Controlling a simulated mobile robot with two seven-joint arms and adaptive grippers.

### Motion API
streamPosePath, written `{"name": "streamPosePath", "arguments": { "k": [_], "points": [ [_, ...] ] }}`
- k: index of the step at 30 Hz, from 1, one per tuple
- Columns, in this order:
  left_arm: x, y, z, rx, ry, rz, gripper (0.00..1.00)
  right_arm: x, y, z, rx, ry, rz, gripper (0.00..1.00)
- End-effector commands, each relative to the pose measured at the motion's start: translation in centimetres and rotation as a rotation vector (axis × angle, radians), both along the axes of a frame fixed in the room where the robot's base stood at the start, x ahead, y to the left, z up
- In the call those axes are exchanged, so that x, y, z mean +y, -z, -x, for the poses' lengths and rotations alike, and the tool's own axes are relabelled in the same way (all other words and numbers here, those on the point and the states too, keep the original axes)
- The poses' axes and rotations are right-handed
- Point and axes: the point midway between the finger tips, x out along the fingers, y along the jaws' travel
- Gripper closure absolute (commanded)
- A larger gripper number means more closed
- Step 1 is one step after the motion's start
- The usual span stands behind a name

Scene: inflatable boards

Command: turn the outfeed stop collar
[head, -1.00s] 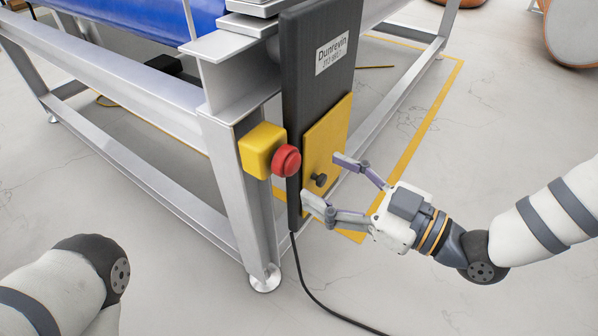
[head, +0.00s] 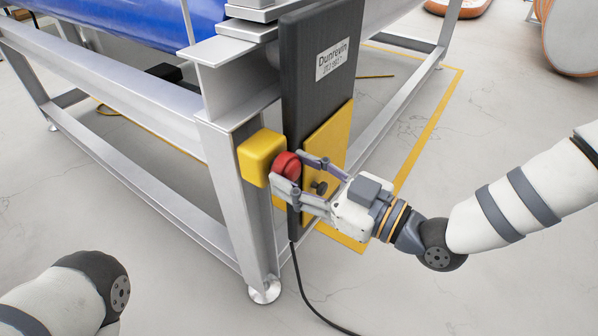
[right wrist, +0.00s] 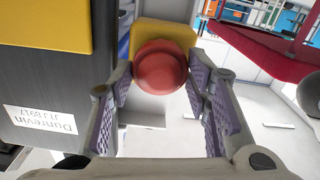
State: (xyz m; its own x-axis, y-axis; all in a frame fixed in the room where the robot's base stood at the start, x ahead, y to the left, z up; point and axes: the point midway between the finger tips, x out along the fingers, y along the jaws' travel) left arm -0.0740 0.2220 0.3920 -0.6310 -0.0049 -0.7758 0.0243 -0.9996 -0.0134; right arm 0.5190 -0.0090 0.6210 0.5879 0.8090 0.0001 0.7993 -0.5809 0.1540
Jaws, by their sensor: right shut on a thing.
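The outfeed stop collar is a red round knob (head: 286,163) on a yellow box (head: 260,156), fixed to the corner leg of the metal frame. My right gripper (head: 291,172) has one finger on each side of the red collar and is shut on it. In the right wrist view, the collar (right wrist: 160,68) sits between the two purple-padded fingertips, with the yellow box (right wrist: 163,33) behind it. Its lower side is partly hidden by a finger in the head view. My left gripper is out of view; only part of my left arm shows at the lower left.
A dark panel (head: 310,95) labelled Dunrevin stands right beside the collar. It carries a yellow plate (head: 338,128) with a small black knob (head: 319,187), close to my fingers. A black cable (head: 302,290) runs down to the floor.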

Motion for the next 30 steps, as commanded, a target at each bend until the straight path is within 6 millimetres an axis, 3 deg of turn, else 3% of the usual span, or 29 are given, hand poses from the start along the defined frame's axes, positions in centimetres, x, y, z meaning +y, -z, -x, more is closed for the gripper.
{"name": "streamPosePath", "arguments": {
  "k": [30],
  "points": [
    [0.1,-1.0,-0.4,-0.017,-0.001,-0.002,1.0,0.0,0.0,0.0,0.422,0.0,-0.308,0.84]
  ]
}}
